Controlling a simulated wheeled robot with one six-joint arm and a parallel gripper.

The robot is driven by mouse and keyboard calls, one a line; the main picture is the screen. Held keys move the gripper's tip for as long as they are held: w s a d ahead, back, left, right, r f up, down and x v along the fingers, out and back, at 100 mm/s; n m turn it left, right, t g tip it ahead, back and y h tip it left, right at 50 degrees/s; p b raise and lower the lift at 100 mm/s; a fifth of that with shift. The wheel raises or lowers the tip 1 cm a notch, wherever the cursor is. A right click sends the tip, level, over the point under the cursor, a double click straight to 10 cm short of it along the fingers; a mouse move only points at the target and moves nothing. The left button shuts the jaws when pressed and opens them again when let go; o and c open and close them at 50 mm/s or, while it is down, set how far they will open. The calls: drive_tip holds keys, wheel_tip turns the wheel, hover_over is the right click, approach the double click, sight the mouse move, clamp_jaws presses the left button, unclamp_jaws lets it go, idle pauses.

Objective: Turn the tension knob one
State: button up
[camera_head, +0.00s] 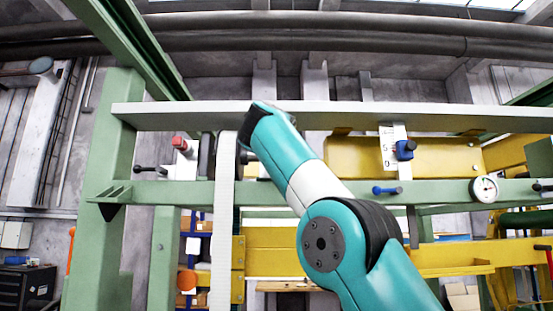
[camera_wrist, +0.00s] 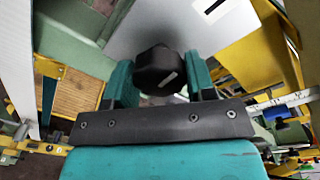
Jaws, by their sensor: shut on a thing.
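A black knob (camera_wrist: 158,70) with a small white mark shows in the wrist view, in front of a pale grey surface. My gripper (camera_wrist: 161,80) has its two teal fingers on either side of the knob and is shut on it. The knob's lower part and the finger contact are partly hidden. In the head view my arm reaches up to the grey beam, and its end hides the gripper and this knob. A red knob (camera_head: 180,144) sits on a white plate at the left. A blue knob (camera_head: 404,150) sits by a numbered white scale (camera_head: 387,148) at the right.
A grey beam (camera_head: 400,117) runs across above a green rail (camera_head: 445,194). A white vertical strip (camera_head: 222,220) hangs left of my arm. A blue handle (camera_head: 387,190), a black handle (camera_head: 150,169) and a round gauge (camera_head: 485,188) stick out from the frame.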

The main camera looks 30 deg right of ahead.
drive_tip(key=shift+f+m+y, duration=0.15)
drive_tip(key=shift+m+y, duration=0.15)
drive_tip(key=shift+m, duration=1.1)
drive_tip(key=o, duration=0.9)
drive_tip(key=shift+a, duration=0.1)
drive_tip(key=b+v, duration=0.2)
drive_tip(key=v, duration=1.5)
drive_tip(key=shift+s+b, duration=0.2)
drive_tip(key=shift+b, duration=0.15)
drive_tip(key=shift+f, duration=0.1)
